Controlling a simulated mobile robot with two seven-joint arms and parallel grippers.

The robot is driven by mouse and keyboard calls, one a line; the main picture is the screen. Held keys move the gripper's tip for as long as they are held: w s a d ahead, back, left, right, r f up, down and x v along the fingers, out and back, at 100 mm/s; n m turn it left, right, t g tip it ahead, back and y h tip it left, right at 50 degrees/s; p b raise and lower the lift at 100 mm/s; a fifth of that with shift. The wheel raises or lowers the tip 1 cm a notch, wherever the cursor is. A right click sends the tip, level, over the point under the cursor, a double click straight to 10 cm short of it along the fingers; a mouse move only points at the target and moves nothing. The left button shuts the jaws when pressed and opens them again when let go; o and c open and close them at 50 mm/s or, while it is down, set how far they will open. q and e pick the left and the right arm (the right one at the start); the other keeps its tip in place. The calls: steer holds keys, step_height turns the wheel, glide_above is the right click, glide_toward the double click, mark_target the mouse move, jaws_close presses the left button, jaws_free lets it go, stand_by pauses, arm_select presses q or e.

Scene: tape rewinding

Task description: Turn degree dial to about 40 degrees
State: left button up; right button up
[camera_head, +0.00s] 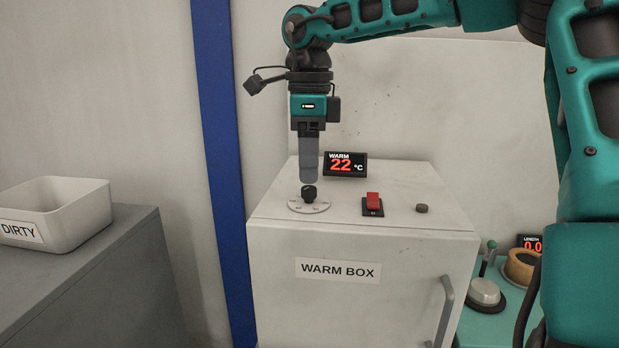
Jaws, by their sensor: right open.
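The degree dial (309,204) is a round pale plate with marks and a black knob (309,193) in its middle, on top of the white warm box (285,235). A small black display (345,164) behind it reads WARM 22 °C. My right gripper (308,180) points straight down just above the knob, its grey fingers seen edge-on, so the gap between them is hidden. The fingertips look a little above the knob, and I see nothing held. My left gripper is not in view.
A red rocker switch (373,202) and a small dark button (421,208) sit right of the dial. A white bin marked DIRTY (85,208) stands on a grey cabinet at left.

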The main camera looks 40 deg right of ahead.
mark_target(309, 188)
step_height(309, 188, up, 9)
steer(key=shift+p, duration=0.45)
steer(key=shift+f, duration=0.15)
